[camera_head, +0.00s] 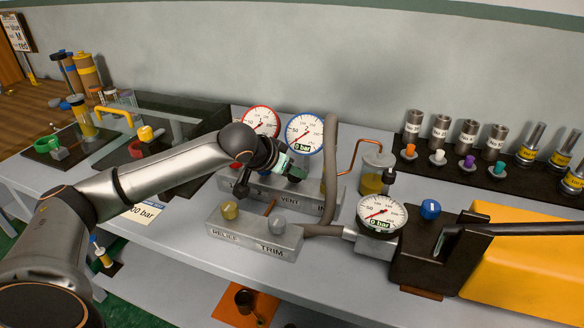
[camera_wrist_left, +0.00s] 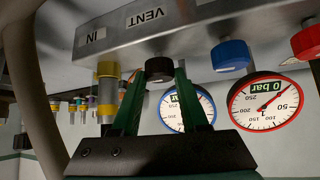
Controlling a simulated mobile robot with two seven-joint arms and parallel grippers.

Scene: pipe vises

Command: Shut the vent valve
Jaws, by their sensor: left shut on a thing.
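The vent valve is a black knob (camera_wrist_left: 159,68) below the VENT label on a grey metal block (camera_head: 236,188). In the left wrist view the picture is turned over, and the knob sits between the two green fingertips of my left gripper (camera_wrist_left: 157,75). In the head view my left gripper (camera_head: 288,168) reaches the block from the left, beside the black knob (camera_head: 297,174). The gripper is shut on the knob. How far the knob is turned cannot be told. My right gripper is not in view.
A blue knob (camera_wrist_left: 230,55) and a red knob (camera_wrist_left: 307,42) sit close beside the vent knob. Blue-rimmed (camera_head: 305,132) and red-rimmed (camera_head: 261,121) gauges stand behind. A grey hose (camera_head: 330,150) rises on the right. The RELIEF and TRIM block (camera_head: 254,236) lies in front.

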